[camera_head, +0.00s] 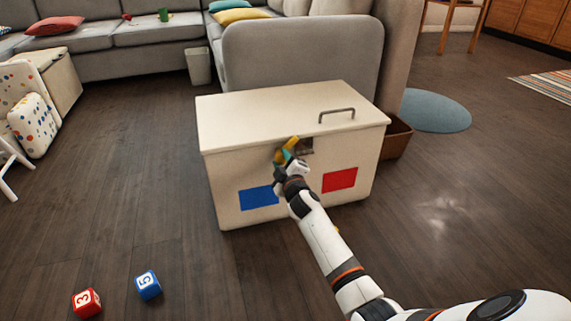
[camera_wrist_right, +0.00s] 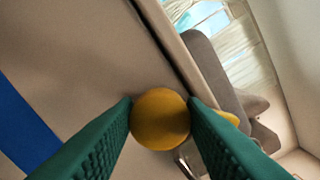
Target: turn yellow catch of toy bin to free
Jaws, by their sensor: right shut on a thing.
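The toy bin (camera_head: 240,172) is a cream box with a closed lid (camera_head: 270,110), standing in the middle of the head view. Its yellow catch (camera_head: 290,144) is on the upper front face, just under the lid edge, and looks tilted. My right gripper (camera_head: 283,157) reaches the catch from the front and partly hides it. In the right wrist view the green fingers (camera_wrist_right: 160,125) are shut on a round yellow end of the catch (camera_wrist_right: 160,118), one on each side. My left gripper is not in view.
The lid has a grey handle (camera_head: 337,115). Blue (camera_head: 259,197) and red (camera_head: 340,180) panels mark the bin's front. A red block (camera_head: 87,302) and a blue block (camera_head: 148,285) lie on the floor. A grey sofa (camera_head: 300,60) stands behind the bin. The floor at left is mostly clear.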

